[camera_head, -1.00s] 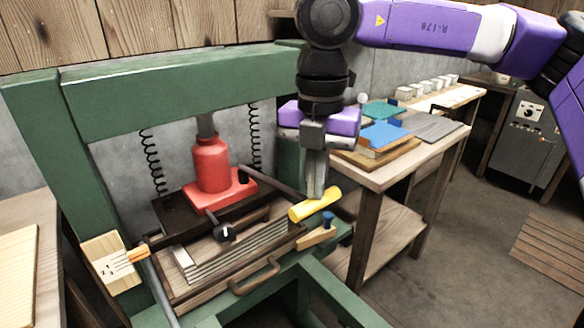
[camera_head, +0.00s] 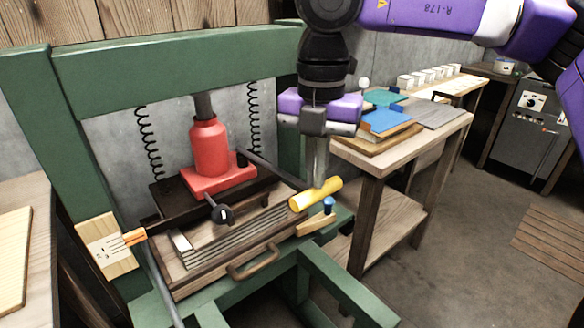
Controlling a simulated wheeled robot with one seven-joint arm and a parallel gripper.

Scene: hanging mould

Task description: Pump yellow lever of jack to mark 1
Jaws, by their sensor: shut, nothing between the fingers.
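The red jack (camera_head: 210,150) stands upright on a dark plate inside the green press frame (camera_head: 170,80). Its lever is a dark rod running right and toward me, ending in a yellow handle (camera_head: 315,194). My gripper (camera_head: 318,184) is shut and points down, its fingertips at the top of the handle; they appear to touch it, with nothing held. At the left post is a pale marked plate (camera_head: 105,250) with an orange pointer (camera_head: 135,237) at its right edge. The marks are too small to read.
Below lies a layered wooden mould (camera_head: 230,240) with a handle (camera_head: 254,264). A blue-topped wooden peg (camera_head: 328,206) sits just under the lever. A bench (camera_head: 370,172) with books stands right; open floor lies beyond.

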